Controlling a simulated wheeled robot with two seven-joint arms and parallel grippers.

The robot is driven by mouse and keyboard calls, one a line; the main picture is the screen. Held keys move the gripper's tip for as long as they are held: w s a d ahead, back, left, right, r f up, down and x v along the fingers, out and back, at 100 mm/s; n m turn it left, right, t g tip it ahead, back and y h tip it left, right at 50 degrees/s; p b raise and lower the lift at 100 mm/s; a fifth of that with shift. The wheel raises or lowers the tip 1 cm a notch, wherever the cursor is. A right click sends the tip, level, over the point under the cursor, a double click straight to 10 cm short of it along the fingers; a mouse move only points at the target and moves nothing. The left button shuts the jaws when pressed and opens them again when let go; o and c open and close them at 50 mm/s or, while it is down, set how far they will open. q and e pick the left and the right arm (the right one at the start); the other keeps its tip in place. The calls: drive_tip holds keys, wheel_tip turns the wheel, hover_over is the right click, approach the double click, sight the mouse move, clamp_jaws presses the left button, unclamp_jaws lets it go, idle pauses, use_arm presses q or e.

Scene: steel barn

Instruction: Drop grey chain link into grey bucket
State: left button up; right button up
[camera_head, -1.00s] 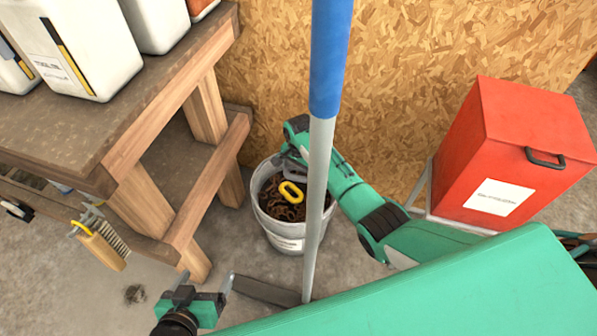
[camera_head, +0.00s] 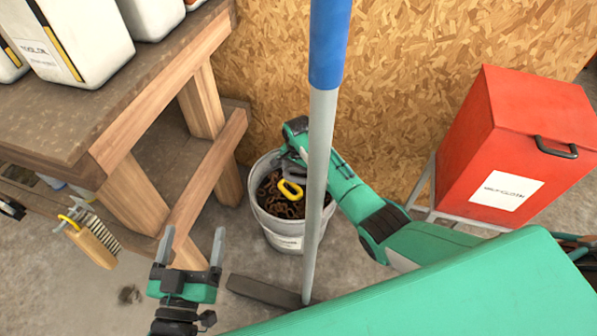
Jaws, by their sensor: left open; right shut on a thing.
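The grey bucket (camera_head: 270,222) stands on the floor beside the workbench. It holds rusty brown chain, and a yellow chain link (camera_head: 289,190) shows at its mouth. My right gripper (camera_head: 290,164) reaches over the bucket's back rim, shut on a small grey piece that looks like the grey chain link (camera_head: 293,171). The broom pole partly covers this spot, so the link's outline is unclear. My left gripper (camera_head: 192,240) is open and empty, fingers up, in front of the bench leg and left of the bucket.
A broom (camera_head: 319,150) stands upright in front of the bucket, its head (camera_head: 262,291) on the floor. The wooden workbench (camera_head: 130,125) with white canisters (camera_head: 80,40) is at left. A brush (camera_head: 92,245) hangs there. A red box (camera_head: 525,140) stands at right.

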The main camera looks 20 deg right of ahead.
use_arm(q)
drive_tip(key=a+r+t+b, duration=0.2)
drive_tip(key=a+r+t, duration=0.2)
drive_tip(key=r+t, duration=0.4)
drive_tip(key=shift+s+r+h+b, duration=0.35)
drive_tip(key=shift+s+r, duration=0.1)
drive_tip(key=shift+r, duration=1.65)
use_arm(e)
drive_tip(key=shift+f, duration=1.2)
drive_tip(key=o, duration=0.7)
